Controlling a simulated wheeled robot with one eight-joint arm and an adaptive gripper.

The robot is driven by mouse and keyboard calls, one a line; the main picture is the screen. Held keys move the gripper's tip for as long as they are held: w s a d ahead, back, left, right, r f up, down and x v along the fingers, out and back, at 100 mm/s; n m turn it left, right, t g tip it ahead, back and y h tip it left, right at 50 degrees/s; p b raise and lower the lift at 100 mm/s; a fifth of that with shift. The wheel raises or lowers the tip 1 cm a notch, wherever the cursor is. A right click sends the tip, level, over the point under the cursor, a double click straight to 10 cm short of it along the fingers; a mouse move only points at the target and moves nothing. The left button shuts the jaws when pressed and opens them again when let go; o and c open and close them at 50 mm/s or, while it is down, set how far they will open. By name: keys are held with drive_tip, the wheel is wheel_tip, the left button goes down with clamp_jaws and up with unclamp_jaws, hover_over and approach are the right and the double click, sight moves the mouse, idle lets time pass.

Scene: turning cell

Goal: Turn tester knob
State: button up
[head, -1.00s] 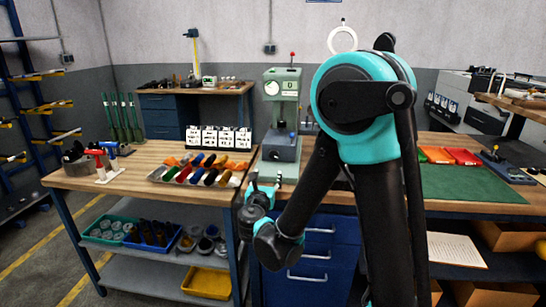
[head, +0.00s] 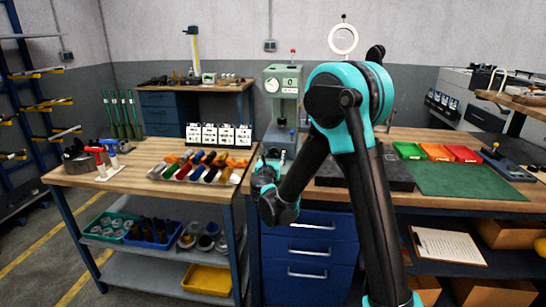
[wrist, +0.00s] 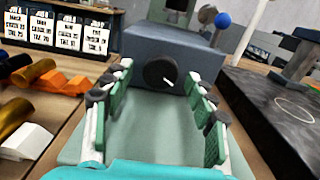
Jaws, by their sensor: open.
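The tester (head: 283,100) is a grey-green upright machine with a round dial, standing at the back of the bench. In the wrist view its grey base (wrist: 180,48) faces me and carries a round black knob (wrist: 161,71) with a white pointer line. The line slants down to the right. My gripper (wrist: 160,100) is open, with its green-padded fingers left and right of the knob. I cannot tell whether the fingers touch it. In the head view my gripper (head: 268,172) is in front of the tester's base, and the knob is hidden there.
A blue ball-topped lever (wrist: 222,20) rises at the base's right. A dark flat plate (wrist: 275,110) lies to the right. A green mat (head: 465,180) lies farther right.

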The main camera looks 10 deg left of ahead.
drive_tip(key=c, duration=1.1)
drive_tip(key=shift+m, duration=1.7)
drive_tip(key=shift+c, duration=0.2)
drive_tip(key=o, duration=1.1)
drive_tip(key=shift+o, duration=0.2)
drive_tip(key=shift+s, duration=0.1)
drive_tip(key=s, duration=1.2)
drive_tip(key=shift+a, duration=0.25)
drive_tip(key=shift+w, duration=0.1)
